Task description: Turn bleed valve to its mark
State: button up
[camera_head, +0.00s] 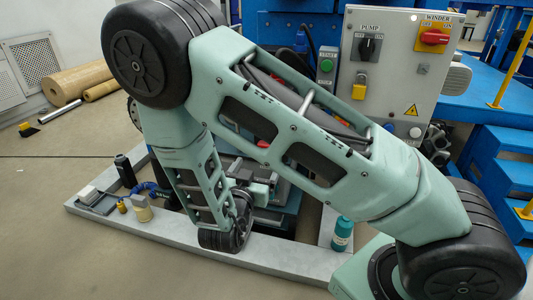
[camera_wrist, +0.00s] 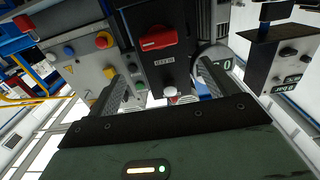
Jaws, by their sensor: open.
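In the wrist view my gripper (camera_wrist: 163,85) is open, with its two dark ridged fingers apart and nothing held between them. Beyond the fingertips stands a dark box with a red handle (camera_wrist: 160,38) and a small label below it that I cannot read surely. A small pale round part (camera_wrist: 171,93) shows between the fingers, beyond them. I cannot tell for sure which part is the bleed valve, and I cannot make out its mark. In the head view my arm hides most of the machine in the middle.
A grey control panel (camera_head: 389,75) with a red winder switch and black pump switch stands behind my arm. A teal bottle (camera_head: 342,234), a cream jar (camera_head: 141,208) and a black bottle (camera_head: 125,171) stand on the base frame (camera_head: 180,243). The floor at left is mostly clear.

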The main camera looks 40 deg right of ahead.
jog(key=b+x, duration=0.4)
jog(key=x, duration=0.7)
jog(key=c, duration=1)
